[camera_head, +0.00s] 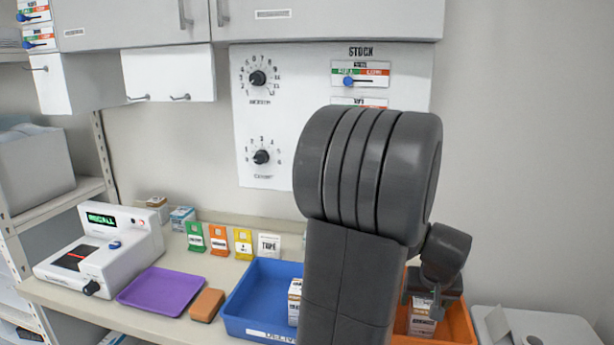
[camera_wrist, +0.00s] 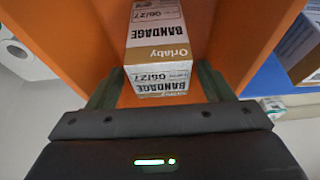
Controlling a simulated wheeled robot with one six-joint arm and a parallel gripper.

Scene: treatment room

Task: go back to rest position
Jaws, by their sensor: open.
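My gripper (camera_wrist: 158,82) is open in the wrist view, with one dark finger on each side of the near end of a bandage box (camera_wrist: 157,40). The box is white and tan, reads "BANDAGE" and "Orlaby", and stands inside an orange bin (camera_wrist: 75,40). I cannot tell whether the fingers touch it. In the head view my arm covers much of the orange bin (camera_head: 462,325), and a box (camera_head: 423,321) shows in it below my wrist. My fingertips are hard to make out there.
A blue bin (camera_head: 252,300) with a box (camera_head: 294,300) stands left of my arm. A purple tray (camera_head: 160,290), a brown block (camera_head: 207,305) and a white device (camera_head: 100,250) lie further left. Coloured label cards (camera_head: 218,240) stand behind. Cabinets (camera_head: 140,25) hang above.

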